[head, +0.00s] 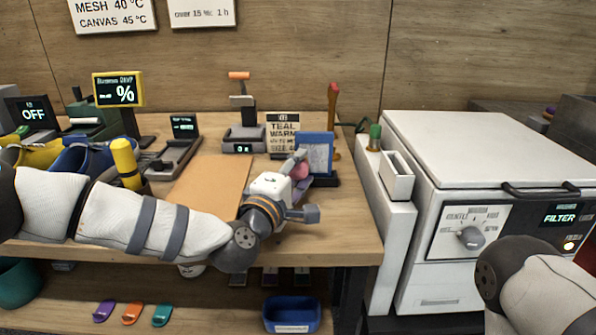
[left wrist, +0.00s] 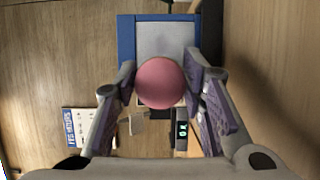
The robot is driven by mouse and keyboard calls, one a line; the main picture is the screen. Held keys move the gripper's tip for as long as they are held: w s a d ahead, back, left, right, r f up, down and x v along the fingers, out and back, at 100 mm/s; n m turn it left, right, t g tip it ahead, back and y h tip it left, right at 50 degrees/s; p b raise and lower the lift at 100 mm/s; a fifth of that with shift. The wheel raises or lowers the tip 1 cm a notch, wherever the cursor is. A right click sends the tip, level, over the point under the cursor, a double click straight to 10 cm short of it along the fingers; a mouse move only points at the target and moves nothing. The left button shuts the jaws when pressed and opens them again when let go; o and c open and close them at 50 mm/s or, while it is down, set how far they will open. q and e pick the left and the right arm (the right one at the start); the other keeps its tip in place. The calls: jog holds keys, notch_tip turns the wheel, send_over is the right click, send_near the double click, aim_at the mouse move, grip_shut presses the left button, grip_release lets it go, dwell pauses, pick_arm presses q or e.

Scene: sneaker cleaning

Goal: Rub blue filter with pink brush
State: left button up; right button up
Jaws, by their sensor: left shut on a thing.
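The blue filter (head: 314,152), a blue frame around a pale grey panel, stands upright in a dark stand at the right of the bench. It also shows in the left wrist view (left wrist: 126,45). My left gripper (head: 297,163) is shut on the pink brush (head: 300,171), which shows as a round pink end between the fingers in the left wrist view (left wrist: 160,83). The brush is close in front of the filter and overlaps its lower part in the wrist view. I cannot tell whether they touch. The brush's handle is hidden. My right gripper is out of view.
A white machine (head: 480,150) bounds the right side. A tan mat (head: 208,187) lies clear mid-bench.

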pick_arm(q)
jog(key=shift+w+b, duration=0.35)
jog(key=shift+w, duration=0.45)
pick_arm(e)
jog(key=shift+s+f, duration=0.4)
